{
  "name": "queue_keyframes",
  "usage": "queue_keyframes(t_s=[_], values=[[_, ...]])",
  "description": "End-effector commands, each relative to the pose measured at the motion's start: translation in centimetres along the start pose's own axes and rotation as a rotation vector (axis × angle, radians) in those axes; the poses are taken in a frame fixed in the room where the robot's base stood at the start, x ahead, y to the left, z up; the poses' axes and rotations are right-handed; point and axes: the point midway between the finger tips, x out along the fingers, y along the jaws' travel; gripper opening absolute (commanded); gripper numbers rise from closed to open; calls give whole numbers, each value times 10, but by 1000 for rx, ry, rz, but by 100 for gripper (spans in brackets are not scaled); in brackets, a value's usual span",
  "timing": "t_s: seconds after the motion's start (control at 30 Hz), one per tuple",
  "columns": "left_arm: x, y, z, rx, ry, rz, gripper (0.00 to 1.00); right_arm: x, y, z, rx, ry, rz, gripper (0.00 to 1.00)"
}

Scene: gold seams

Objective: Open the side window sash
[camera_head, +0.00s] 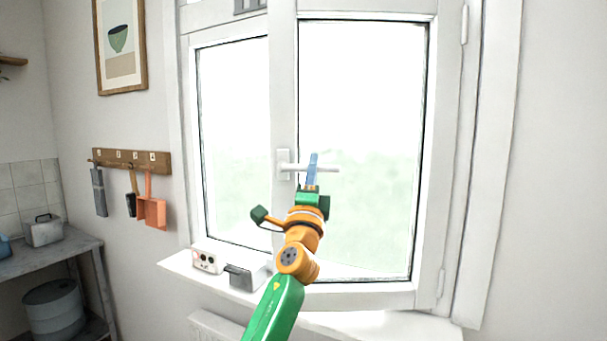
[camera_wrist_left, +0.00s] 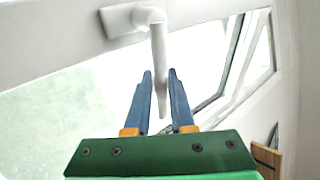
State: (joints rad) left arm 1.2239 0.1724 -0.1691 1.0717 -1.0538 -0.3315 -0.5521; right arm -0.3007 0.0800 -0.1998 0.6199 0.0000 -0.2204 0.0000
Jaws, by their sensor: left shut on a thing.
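The right-hand window sash (camera_head: 432,120) is a white frame around a bright pane, with hinges on its right edge. Its white handle (camera_head: 284,164) is on the left stile, and the lever points right, about horizontal. My left gripper (camera_head: 313,160) is shut on the lever, with its blue fingers in front of the pane. In the left wrist view, the two fingers (camera_wrist_left: 160,75) stand on either side of the handle lever (camera_wrist_left: 158,45). I cannot tell for certain whether the sash stands slightly ajar. My right gripper is in neither view.
A white box with dark round marks (camera_head: 208,259) and a dark grey box (camera_head: 243,277) stand on the sill (camera_head: 178,264), left of my arm. A rack (camera_head: 130,160) with hanging tools is on the left wall. The wall right of the window is bare.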

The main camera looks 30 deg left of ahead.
Motion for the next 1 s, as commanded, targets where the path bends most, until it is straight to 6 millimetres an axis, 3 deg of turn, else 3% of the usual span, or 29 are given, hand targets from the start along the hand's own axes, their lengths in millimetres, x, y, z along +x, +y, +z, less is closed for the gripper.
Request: queue_keyframes(t_s=[0.27, 0.3, 0.33, 0.8, 1.0], values=[[1, -1, 1, -2, 0, -2, 0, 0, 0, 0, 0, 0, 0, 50], [0, -1, 1, -2, 0, -2, 29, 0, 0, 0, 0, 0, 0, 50], [0, -1, 1, -2, 0, -1, 33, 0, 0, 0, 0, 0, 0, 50], [0, 0, 1, -1, 0, -2, 33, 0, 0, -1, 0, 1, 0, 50], [-15, 0, 2, 0, -4, -5, 33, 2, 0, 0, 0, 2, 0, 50]])
